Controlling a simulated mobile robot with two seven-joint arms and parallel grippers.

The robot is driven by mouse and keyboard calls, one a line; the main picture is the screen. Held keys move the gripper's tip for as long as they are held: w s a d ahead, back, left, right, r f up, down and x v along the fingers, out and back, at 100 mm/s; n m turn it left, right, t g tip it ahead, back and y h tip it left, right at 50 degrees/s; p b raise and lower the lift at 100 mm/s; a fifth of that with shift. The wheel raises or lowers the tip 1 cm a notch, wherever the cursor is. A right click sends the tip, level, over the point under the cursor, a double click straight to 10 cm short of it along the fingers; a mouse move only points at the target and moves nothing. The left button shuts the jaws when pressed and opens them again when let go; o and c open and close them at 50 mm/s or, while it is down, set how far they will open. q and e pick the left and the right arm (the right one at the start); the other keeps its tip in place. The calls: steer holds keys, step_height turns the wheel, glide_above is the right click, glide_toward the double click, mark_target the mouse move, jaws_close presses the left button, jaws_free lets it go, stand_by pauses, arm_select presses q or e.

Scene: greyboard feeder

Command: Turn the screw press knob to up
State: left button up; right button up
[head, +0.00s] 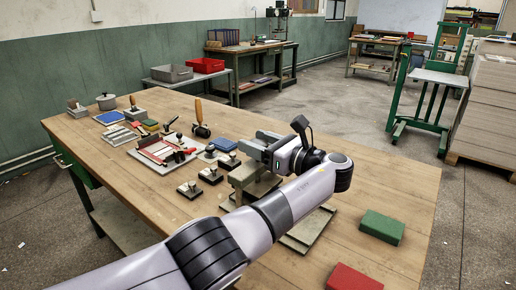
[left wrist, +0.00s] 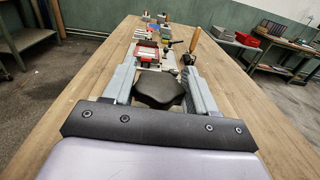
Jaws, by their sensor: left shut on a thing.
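The screw press (head: 243,175) is a grey-green frame on the table, with its flat base (head: 306,232) showing beyond my forearm. My left gripper (head: 262,146) is at the top of the press, reaching in from the right. In the left wrist view, a dark rounded knob (left wrist: 158,90) sits between the two grey fingers of my left gripper (left wrist: 158,80), which is shut on it. The knob is hidden by the gripper in the head view, and my arm covers part of the press. My right gripper is not in view.
A green block (head: 382,226) and a red block (head: 353,278) lie at the right of the wooden table (head: 400,175). Small black-knobbed stamps (head: 190,189) stand left of the press.

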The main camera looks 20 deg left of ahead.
arm_select(q)
steer(key=shift+a, duration=0.1)
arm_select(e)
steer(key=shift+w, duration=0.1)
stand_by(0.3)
arm_select(q)
steer(key=o, duration=1)
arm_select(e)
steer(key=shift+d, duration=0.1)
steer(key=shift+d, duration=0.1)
